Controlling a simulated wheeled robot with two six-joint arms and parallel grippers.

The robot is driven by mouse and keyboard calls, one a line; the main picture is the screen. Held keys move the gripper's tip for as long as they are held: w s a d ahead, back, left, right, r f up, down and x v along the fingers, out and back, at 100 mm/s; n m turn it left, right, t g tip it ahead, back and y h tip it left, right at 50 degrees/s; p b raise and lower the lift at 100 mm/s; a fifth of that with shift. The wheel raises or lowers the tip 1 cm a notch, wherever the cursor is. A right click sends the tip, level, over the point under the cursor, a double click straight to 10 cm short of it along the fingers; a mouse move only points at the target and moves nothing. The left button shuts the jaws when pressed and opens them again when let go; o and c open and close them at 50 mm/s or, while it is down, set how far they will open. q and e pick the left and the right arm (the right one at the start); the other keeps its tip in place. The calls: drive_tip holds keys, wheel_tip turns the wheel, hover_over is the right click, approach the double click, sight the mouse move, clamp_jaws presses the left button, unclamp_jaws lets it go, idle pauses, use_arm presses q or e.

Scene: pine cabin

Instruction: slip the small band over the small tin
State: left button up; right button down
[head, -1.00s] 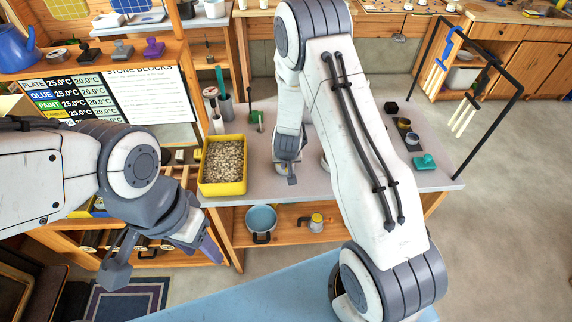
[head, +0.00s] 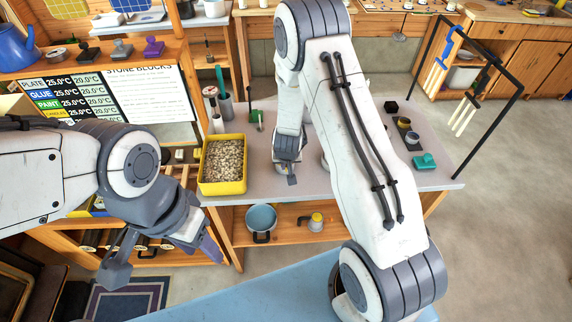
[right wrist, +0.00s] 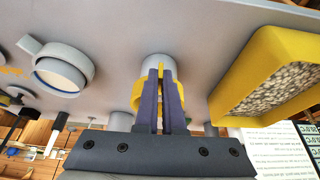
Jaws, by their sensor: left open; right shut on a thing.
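My right gripper (right wrist: 160,100) is shut on the small yellow band (right wrist: 138,92), which shows on both sides of its purple fingers in the right wrist view. A small pale grey tin (right wrist: 160,64) stands on the table directly beyond the fingertips. The band overlaps the tin in this view; I cannot tell whether it is around it or only in front of it. In the head view my right gripper (head: 288,171) points down low over the grey table, and band and tin are not clear there. My left gripper (head: 163,266) is open and empty, left of the table.
A yellow bin of pebbles (head: 223,165) stands on the table (head: 262,187) left of my right gripper. A larger pale round vessel with a side tab (right wrist: 60,76) stands nearby in the wrist view. A teal stamp (head: 425,161) and small dark cups are at the right.

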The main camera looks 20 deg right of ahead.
drive_tip(key=shift+f+b, duration=1.6)
drive_tip(key=shift+f, duration=0.4)
drive_tip(key=c, duration=0.6)
unclamp_jaws()
drive_tip(key=shift+r, duration=0.1)
wheel_tip(320, 180, up, 8)
drive_tip(key=p, duration=0.8)
drive_tip(key=shift+a, duration=0.1)
